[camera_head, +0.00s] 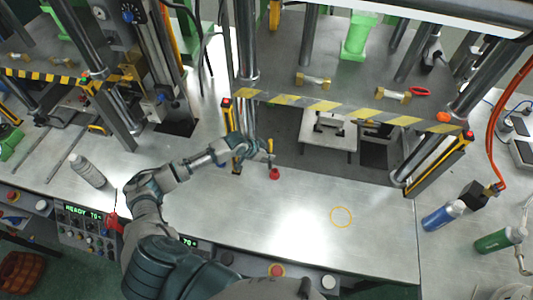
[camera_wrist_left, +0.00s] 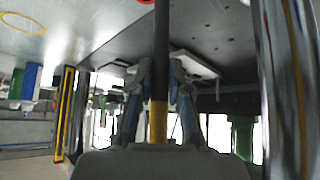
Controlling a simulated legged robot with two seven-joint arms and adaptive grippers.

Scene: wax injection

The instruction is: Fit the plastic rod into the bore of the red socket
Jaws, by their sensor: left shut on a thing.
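The red socket (camera_head: 275,174) stands on the metal bench top, just in front of the press opening. Only a small red edge, probably of the socket, shows at the top of the left wrist view (camera_wrist_left: 147,1). My left gripper (camera_head: 266,152) is shut on the plastic rod (camera_wrist_left: 161,50), which is dark with a yellow section between the fingers. The rod looks roughly upright in the head view, its lower end close to the socket. I cannot tell whether it touches the socket or is in line with the bore. My right gripper is not in view.
A striped yellow-black bar (camera_head: 330,105) and steel posts (camera_head: 247,55) stand behind the gripper. A grey bottle (camera_head: 88,170) is at left; blue (camera_head: 440,216) and green (camera_head: 495,240) bottles are at right. The bench around the yellow circle (camera_head: 341,217) is clear.

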